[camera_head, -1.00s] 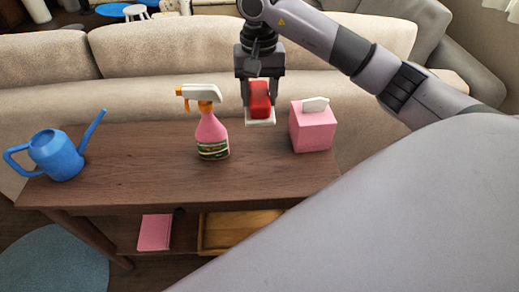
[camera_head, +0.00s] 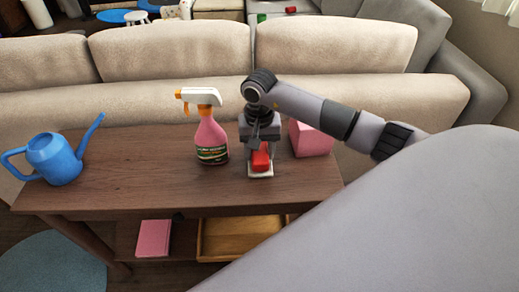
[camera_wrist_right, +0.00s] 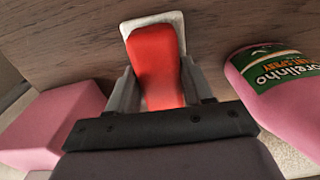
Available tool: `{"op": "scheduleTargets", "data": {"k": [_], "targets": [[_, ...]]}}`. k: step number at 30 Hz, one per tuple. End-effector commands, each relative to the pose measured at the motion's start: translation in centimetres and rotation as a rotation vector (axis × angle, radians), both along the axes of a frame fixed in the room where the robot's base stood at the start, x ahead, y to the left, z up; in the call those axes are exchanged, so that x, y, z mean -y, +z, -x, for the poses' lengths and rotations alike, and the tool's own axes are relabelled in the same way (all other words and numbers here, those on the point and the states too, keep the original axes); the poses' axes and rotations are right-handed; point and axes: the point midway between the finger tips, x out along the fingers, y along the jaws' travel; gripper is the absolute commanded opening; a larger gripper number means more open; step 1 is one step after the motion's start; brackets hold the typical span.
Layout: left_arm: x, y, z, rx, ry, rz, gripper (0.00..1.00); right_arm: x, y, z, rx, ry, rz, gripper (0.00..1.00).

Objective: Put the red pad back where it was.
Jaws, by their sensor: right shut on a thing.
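The red pad (camera_head: 261,160) is a red block with a white base. My right gripper (camera_head: 261,149) points down and is shut on its red part. The pad is low over the brown table (camera_head: 120,170), between the spray bottle (camera_head: 211,140) and the pink tissue box (camera_head: 314,141). In the right wrist view the red pad (camera_wrist_right: 155,55) is between the fingers, its white base against or close to the wood. I cannot tell whether it touches the table. My left gripper is not in view.
The spray bottle stands close to the left of my right gripper, the tissue box close to its right, partly hidden by my arm. A blue watering can (camera_head: 55,158) stands at the table's left end. A pink book (camera_head: 154,238) and a wooden tray (camera_head: 232,236) lie on the lower shelf.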

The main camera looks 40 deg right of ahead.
Motion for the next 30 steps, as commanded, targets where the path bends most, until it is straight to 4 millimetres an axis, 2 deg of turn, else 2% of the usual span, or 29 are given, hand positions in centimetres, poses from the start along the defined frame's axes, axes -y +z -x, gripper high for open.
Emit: {"op": "scheduleTargets", "data": {"k": [10, 11, 12, 13, 25, 30], "targets": [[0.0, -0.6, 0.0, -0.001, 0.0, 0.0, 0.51, 0.0, -0.4, -0.1, 0.003, -0.001, -0.001, 0.22], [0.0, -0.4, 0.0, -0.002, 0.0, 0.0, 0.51, 0.0, -0.2, -0.1, 0.003, -0.001, -0.001, 0.6], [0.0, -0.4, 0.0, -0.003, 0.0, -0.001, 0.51, 0.0, -0.2, -0.1, 0.003, -0.001, -0.001, 0.73], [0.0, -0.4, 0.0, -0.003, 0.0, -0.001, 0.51, 0.0, -0.2, -0.1, 0.003, -0.001, -0.001, 0.76], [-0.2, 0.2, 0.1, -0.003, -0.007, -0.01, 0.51, 0.0, 0.4, 0.0, 0.001, 0.0, 0.0, 0.76], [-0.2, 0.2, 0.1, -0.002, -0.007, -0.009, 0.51, 0.1, 3.6, -0.2, 0.008, 0.0, 0.002, 0.76]]}}
